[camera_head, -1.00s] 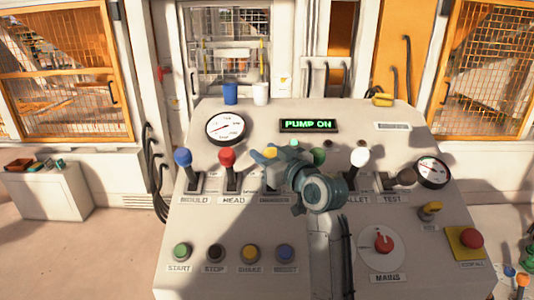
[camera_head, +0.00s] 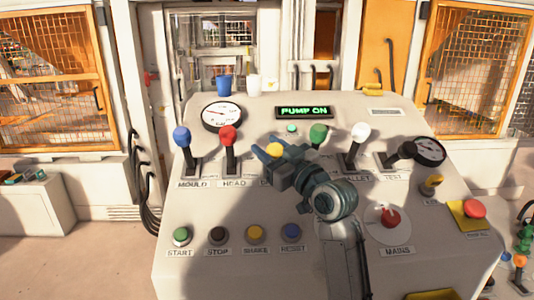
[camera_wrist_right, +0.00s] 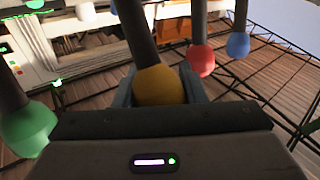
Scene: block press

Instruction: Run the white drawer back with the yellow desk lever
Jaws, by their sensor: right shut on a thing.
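The yellow desk lever's knob (camera_head: 275,149) stands in the lever row of the sloped desk, between the red and green levers. My right gripper (camera_head: 268,151) is shut on it. In the right wrist view the yellow knob (camera_wrist_right: 157,86) sits between the two fingers (camera_wrist_right: 160,92), with its dark shaft running to the top edge. My wrist hides the lever's slot and most of its label in the head view. The white drawer cannot be made out in these frames. My left gripper is not in view.
The red lever (camera_head: 228,133) and green lever (camera_head: 318,134) stand close on either side. Blue (camera_head: 181,136) and white (camera_head: 360,132) levers stand further out. Buttons (camera_head: 255,233) line the front, with a red mains knob (camera_head: 389,217). The display (camera_head: 305,112) reads PUMP ON.

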